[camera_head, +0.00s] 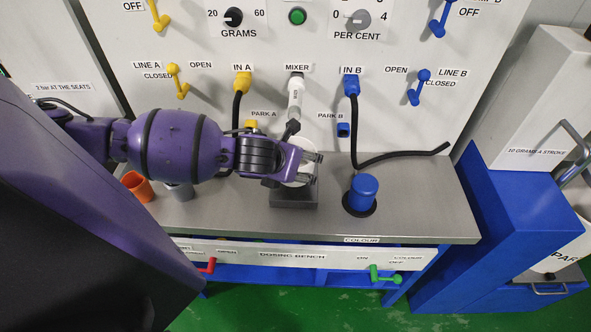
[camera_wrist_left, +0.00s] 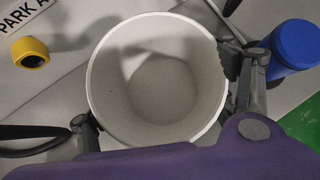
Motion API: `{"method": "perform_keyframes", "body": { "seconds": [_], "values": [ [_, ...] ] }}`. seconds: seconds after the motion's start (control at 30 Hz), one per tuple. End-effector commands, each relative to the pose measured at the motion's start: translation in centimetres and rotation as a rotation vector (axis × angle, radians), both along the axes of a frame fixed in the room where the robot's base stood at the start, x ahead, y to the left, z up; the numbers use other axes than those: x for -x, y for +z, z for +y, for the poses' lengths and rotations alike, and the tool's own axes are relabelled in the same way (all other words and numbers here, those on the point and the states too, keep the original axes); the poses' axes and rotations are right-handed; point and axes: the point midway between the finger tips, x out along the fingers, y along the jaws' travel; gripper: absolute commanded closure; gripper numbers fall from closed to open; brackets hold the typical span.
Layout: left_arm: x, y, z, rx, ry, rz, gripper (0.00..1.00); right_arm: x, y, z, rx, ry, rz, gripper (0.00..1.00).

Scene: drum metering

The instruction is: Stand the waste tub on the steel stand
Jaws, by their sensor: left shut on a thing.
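The waste tub (camera_head: 299,147) is white and round, partly hidden by my left gripper (camera_head: 297,168) in the head view. In the left wrist view the tub (camera_wrist_left: 155,75) shows its open mouth and an empty inside. The fingers of my left gripper are at opposite sides of its rim, shut on it. The steel stand (camera_head: 294,196) is a dark grey block on the bench, directly below and in front of the tub. The tub appears upright at the stand; I cannot tell whether its base touches the top. My right gripper is not in view.
The mixer nozzle (camera_head: 295,98) hangs just behind the tub. A blue-capped container (camera_head: 363,192) stands right of the stand, with a black hose (camera_head: 400,156) behind it. An orange cup (camera_head: 137,187) and a grey cup (camera_head: 181,192) stand left. The bench's right end (camera_head: 435,205) is clear.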

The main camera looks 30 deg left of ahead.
Motion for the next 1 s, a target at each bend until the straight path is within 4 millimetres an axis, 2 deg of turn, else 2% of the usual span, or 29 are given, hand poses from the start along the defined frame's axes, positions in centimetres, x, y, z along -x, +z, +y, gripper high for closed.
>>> {"method": "perform_keyframes", "body": {
  "seconds": [0.1,0.2,0.57,0.6,0.7,0.73,1.0],
  "values": [
    [0.0,-2.2,0.0,0.001,0.001,0.005,0.57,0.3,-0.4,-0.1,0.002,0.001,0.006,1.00],
    [-0.1,-3.2,-0.1,0.000,0.000,0.002,0.57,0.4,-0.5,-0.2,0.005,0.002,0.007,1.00],
    [-0.1,-3.5,0.0,-0.001,-0.001,0.000,0.57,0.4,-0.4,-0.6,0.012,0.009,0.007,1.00],
    [-0.1,-3.5,0.0,-0.001,0.000,0.001,0.21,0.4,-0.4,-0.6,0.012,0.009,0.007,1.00],
    [-0.1,-3.5,0.0,0.000,-0.001,0.001,0.08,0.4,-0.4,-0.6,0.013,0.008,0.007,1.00],
    [-0.1,-3.5,0.0,0.000,-0.001,0.001,0.04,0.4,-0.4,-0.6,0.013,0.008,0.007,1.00],
    [-0.1,-3.5,0.0,-0.001,0.000,0.001,0.04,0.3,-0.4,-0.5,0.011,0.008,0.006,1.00]
  ]
}}
